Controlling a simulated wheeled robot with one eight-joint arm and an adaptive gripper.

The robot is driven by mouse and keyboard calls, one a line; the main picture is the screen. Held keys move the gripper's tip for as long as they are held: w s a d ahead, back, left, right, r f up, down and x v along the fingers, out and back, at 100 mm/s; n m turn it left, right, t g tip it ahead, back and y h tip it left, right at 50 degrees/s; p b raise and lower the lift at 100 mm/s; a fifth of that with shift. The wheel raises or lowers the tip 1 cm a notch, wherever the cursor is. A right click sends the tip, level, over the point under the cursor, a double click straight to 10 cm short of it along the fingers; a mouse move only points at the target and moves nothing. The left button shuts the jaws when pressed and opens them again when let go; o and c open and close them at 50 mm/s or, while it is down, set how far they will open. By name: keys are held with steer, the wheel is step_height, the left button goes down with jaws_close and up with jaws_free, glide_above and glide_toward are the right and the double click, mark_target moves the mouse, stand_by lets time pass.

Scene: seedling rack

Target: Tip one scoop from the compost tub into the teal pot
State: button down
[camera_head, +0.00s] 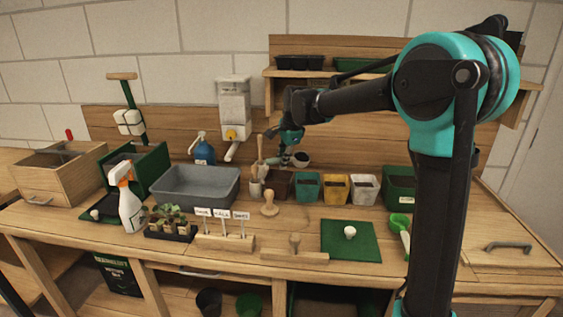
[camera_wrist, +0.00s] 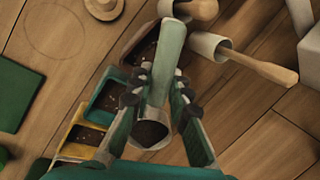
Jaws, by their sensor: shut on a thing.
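My gripper (camera_wrist: 160,85) is shut on the pale green handle of a scoop (camera_wrist: 167,55). The scoop's round bowl (camera_wrist: 150,134) has a pale rim and looks dark inside, as if holding compost. In the head view the bowl (camera_head: 300,158) is raised behind the teal pot (camera_head: 307,188), on the wall side, and not over it. The teal pot (camera_wrist: 94,105) lies left of the bowl in the wrist view, with dark contents. A dark green labelled tub (camera_head: 398,182) stands right of the pots; I cannot tell surely whether it is the compost tub.
A brown pot (camera_head: 277,187) stands left of the teal one; yellow (camera_head: 335,190) and white (camera_head: 364,190) pots stand right. Wooden-handled tools (camera_wrist: 240,60) in pale holders are close by. A grey basin (camera_head: 195,187) is further left. A green mat (camera_head: 350,249) lies in front.

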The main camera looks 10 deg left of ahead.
steer(key=t+y, duration=0.1)
steer(key=t, duration=0.1)
steer(key=r+y, duration=0.1)
steer(key=shift+s+d+t+y, duration=0.1)
steer(key=shift+d+t+y, duration=0.2)
steer(key=shift+t, duration=0.1)
steer(key=t+y, duration=0.1)
steer(key=t, duration=0.1)
steer(key=d+m+t+y, duration=0.1)
steer(key=t, duration=0.1)
steer(key=r+m+t+y, duration=0.1)
steer(key=t, duration=0.1)
steer(key=shift+s+d+r+y, duration=0.1)
steer(key=shift+s+d+y, duration=0.1)
steer(key=shift+s+y, duration=0.2)
steer(key=shift+t, duration=0.3)
steer(key=shift+w, duration=0.1)
